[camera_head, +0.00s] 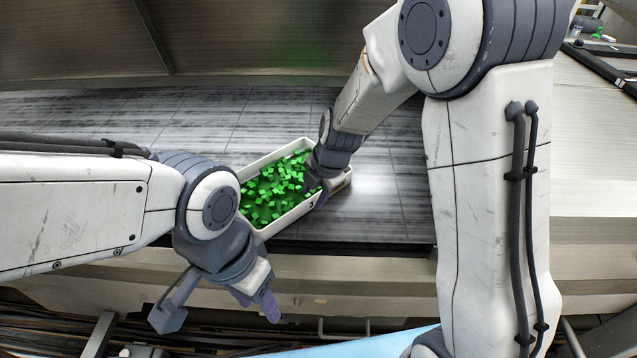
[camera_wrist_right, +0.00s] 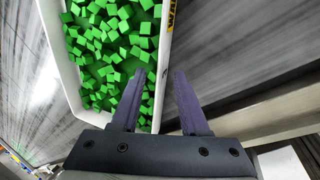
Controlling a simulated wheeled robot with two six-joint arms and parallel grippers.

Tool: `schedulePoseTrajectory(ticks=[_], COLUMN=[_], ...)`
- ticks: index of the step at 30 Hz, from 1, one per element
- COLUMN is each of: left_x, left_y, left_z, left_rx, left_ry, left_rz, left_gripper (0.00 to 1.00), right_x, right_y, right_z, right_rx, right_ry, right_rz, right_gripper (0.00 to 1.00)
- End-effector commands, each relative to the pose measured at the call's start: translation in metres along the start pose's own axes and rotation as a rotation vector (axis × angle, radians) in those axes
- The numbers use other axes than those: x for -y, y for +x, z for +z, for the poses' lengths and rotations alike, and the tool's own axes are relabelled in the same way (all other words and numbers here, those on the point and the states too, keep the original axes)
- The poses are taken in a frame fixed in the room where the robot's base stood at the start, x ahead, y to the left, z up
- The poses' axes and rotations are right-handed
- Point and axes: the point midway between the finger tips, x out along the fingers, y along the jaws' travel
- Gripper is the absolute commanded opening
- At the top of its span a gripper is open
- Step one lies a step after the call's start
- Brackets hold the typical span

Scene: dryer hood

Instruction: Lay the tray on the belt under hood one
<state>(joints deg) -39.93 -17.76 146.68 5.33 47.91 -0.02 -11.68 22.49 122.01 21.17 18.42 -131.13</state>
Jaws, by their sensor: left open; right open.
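The white tray (camera_head: 285,221) holds many small green cubes and rests on the grey streaked belt (camera_head: 385,200), near its front edge. In the right wrist view the tray wall (camera_wrist_right: 159,75) runs up between the two fingers. My right gripper (camera_head: 319,191) is open at the tray's right end; its fingers straddle the wall, and I cannot tell whether they touch it. It also shows in the right wrist view (camera_wrist_right: 155,95). My left gripper (camera_head: 220,308) is open and empty, in front of the belt edge, below and left of the tray.
A metal hood panel (camera_head: 250,40) stands along the back of the belt. A beige rail (camera_head: 370,268) runs along the belt's front. The belt left and right of the tray looks clear. Dark bars (camera_head: 603,68) lie at the upper right.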

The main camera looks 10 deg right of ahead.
Motion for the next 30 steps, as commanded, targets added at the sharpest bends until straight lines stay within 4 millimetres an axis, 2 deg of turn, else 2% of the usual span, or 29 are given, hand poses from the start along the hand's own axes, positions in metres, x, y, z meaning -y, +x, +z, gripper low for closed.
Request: schedulePoseTrajectory(ticks=[9,15,19,25,28,30], left_x=[0.001,0.001,0.001,0.001,0.001,0.001], left_y=[0.011,0.015,0.016,0.016,0.016,0.016], left_z=[0.001,0.001,0.001,0.001,0.001,0.001], left_rx=[0.0,0.0,0.0,0.0,0.0,0.0], left_ry=[0.0,0.0,0.0,0.0,0.0,0.0], left_rz=[0.0,0.0,0.0,0.0,0.0,0.0], left_gripper=[0.5,0.5,0.5,0.5,0.5,0.5], right_x=[-0.001,0.0,0.0,0.002,0.009,0.019], right_y=[-0.063,-0.097,-0.109,-0.113,-0.114,-0.116], right_z=[0.001,0.001,0.0,-0.004,-0.021,-0.041], right_rx=[0.005,0.003,0.002,-0.003,-0.016,-0.029], right_ry=[0.0,0.0,0.002,0.02,0.109,0.219], right_rz=[0.008,0.005,0.002,-0.004,-0.02,-0.042], right_gripper=[0.45,0.45,0.45,0.45,0.45,0.45])
